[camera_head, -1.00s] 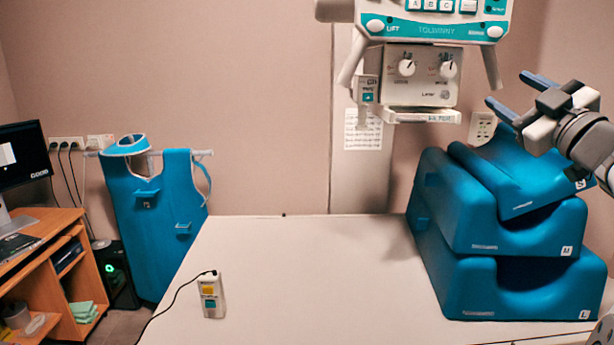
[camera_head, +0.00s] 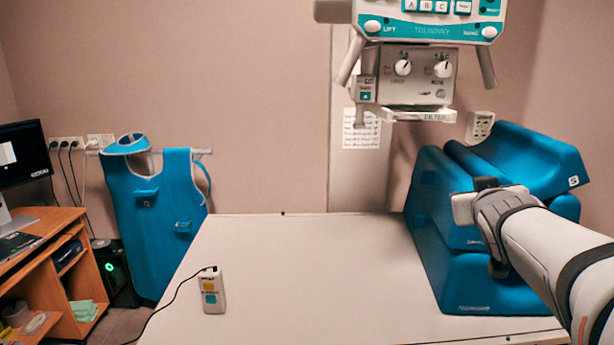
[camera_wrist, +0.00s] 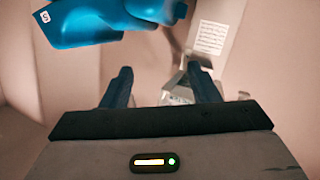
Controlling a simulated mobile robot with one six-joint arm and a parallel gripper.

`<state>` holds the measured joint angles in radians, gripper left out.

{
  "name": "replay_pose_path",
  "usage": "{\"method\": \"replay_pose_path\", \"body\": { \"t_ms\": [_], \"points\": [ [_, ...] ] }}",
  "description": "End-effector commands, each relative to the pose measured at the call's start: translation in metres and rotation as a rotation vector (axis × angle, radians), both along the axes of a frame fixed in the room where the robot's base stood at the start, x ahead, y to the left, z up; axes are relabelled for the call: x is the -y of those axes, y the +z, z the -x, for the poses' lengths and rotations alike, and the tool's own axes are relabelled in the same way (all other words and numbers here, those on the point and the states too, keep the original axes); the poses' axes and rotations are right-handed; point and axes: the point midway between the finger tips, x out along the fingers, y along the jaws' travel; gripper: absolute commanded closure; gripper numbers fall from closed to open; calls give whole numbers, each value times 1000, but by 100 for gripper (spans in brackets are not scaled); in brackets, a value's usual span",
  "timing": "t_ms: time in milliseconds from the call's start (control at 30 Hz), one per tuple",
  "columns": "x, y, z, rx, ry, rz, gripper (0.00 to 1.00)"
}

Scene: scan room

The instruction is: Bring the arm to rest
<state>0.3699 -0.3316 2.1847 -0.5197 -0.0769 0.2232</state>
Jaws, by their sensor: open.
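My gripper shows in the wrist view (camera_wrist: 162,76) with its two dark blue fingers well apart and nothing between them. In the head view my arm reaches in from the lower right, and its wrist is in front of the stack of blue cushions. The fingers are mostly hidden there. The cushion marked S (camera_head: 530,160) is on top of the stack. It also shows at the upper left of the wrist view (camera_wrist: 100,22). The lower cushions (camera_head: 440,215) are partly hidden behind my arm. I cannot tell whether my arm touches them.
The white table (camera_head: 320,270) is mostly clear, with a corded hand control (camera_head: 212,291) near its left edge. A teal-and-white machine head (camera_head: 425,75) hangs above the back right. A blue apron (camera_head: 158,220) hangs left of the table, near a wooden desk (camera_head: 50,255).

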Motion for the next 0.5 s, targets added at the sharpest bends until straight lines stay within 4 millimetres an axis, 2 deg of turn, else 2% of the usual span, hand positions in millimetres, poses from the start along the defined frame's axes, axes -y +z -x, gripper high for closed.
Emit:
{"method": "replay_pose_path", "body": {
  "t_ms": [33, 100, 200, 300, 400, 500],
  "points": [
    [-17, -30, 10, -97, -6, -53, 45],
    [-36, -72, 30, -241, -31, -119, 45],
    [-71, -129, 67, -466, -28, -210, 45],
    [-105, -174, 109, -678, -3, -283, 45],
    [-133, -205, 149, -853, 31, -335, 45],
    [-152, -223, 178, -976, 61, -368, 45]
  ]
}}
